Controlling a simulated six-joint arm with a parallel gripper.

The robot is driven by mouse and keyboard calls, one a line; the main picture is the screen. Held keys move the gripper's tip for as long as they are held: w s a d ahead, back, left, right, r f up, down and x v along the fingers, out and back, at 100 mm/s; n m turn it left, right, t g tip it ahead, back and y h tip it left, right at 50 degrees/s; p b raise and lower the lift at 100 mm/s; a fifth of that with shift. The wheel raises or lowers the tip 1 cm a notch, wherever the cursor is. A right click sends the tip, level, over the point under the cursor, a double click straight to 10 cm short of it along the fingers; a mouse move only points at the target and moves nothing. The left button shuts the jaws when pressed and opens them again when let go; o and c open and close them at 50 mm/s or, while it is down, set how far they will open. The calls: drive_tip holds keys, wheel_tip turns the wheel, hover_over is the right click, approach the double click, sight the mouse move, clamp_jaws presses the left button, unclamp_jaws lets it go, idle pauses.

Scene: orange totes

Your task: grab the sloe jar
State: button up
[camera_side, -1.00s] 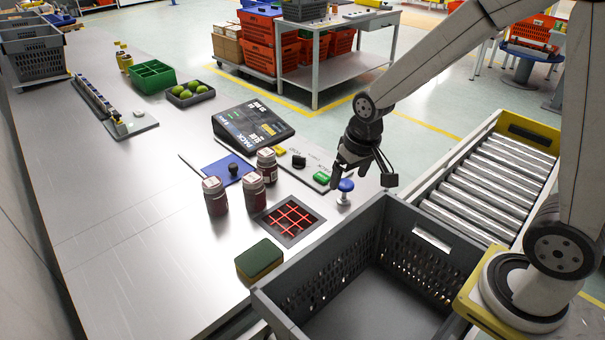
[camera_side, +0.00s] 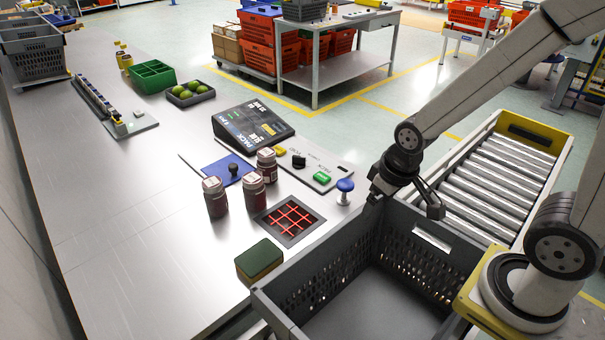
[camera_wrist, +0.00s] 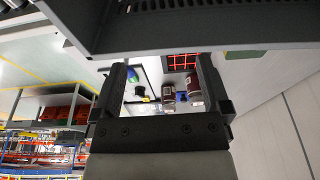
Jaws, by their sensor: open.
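Three dark red jars with pale lids stand upright on the steel bench in the side view: a left jar (camera_side: 215,198), a middle jar (camera_side: 254,193) and a back jar (camera_side: 267,165). Their labels are too small to read, so I cannot tell which is the sloe jar. My gripper (camera_side: 404,206) is open and empty above the far rim of the grey crate, to the right of the jars and well apart from them. In the wrist view, two jars (camera_wrist: 168,98) (camera_wrist: 194,93) show beyond my open fingers; a third cannot be made out clearly.
The grey crate (camera_side: 330,268) stands before the bench, with a roller conveyor (camera_side: 490,180) to its right. A red-lit grid (camera_side: 290,217), a sponge (camera_side: 260,258), a blue knob (camera_side: 345,186) and a display panel (camera_side: 252,125) lie near the jars. The bench's left front is clear.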

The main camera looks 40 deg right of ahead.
drive_tip(key=shift+o, duration=0.2)
drive_tip(key=shift+w, duration=0.1)
drive_tip(key=n+g, duration=0.1)
drive_tip(key=n, duration=0.1)
hover_over(252, 177)
drive_tip(key=s, duration=0.1)
drive_tip(key=shift+d, duration=0.15)
drive_tip(key=shift+w+a+f, duration=0.1)
drive_tip(key=shift+w+f, duration=0.05)
drive_tip(key=shift+f, duration=1.15)
drive_tip(key=shift+w+a+f, duration=0.1)
drive_tip(key=shift+w+f, duration=0.05)
drive_tip(key=shift+f, duration=1.1)
drive_tip(key=shift+w+f, duration=0.15)
drive_tip(key=shift+f, duration=1.15)
clamp_jaws()
